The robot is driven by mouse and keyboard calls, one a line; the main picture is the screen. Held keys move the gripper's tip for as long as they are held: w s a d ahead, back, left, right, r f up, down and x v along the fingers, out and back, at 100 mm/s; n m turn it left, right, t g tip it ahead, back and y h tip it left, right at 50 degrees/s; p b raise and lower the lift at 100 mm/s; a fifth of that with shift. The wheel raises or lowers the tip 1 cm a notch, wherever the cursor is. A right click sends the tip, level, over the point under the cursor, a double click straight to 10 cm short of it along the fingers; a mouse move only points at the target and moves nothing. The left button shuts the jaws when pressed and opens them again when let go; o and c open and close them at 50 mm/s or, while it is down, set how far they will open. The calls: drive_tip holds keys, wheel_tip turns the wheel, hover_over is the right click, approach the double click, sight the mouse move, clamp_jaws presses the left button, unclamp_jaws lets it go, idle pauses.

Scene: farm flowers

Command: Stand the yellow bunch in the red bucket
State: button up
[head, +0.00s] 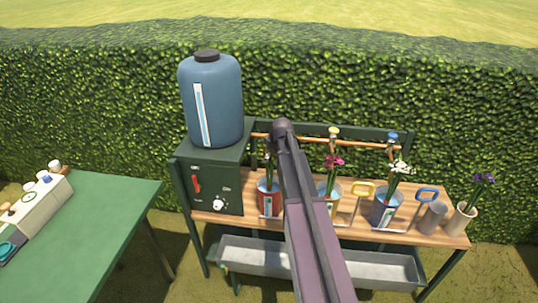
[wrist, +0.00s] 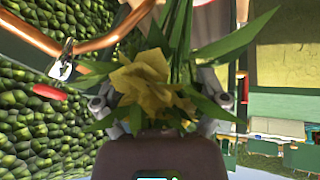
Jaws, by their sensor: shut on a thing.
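The yellow bunch (wrist: 145,82), yellow petals with long green leaves, fills the middle of the wrist view. My gripper (wrist: 162,100) is shut on it, with a grey finger on either side. In the head view my arm hides the gripper and most of the bunch. The red bucket (head: 268,197) stands on the wooden bench beside the green cabinet, partly behind my arm. Some green leaves (head: 268,160) show just above it at my arm's left edge. I cannot tell whether the stems are inside the bucket.
A yellow-handled bucket (head: 328,197) with pink flowers and a blue bucket (head: 384,212) with white flowers stand to the right. A copper pipe (head: 370,146) with taps runs behind them. A blue tank (head: 212,100) tops the cabinet (head: 212,178). A grey cup (head: 432,217) stands right.

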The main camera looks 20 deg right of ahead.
drive_tip(key=shift+f, duration=0.1)
idle(0.3)
drive_tip(key=o, duration=1)
drive_tip(key=shift+c, duration=0.2)
drive_tip(key=shift+s, duration=0.25)
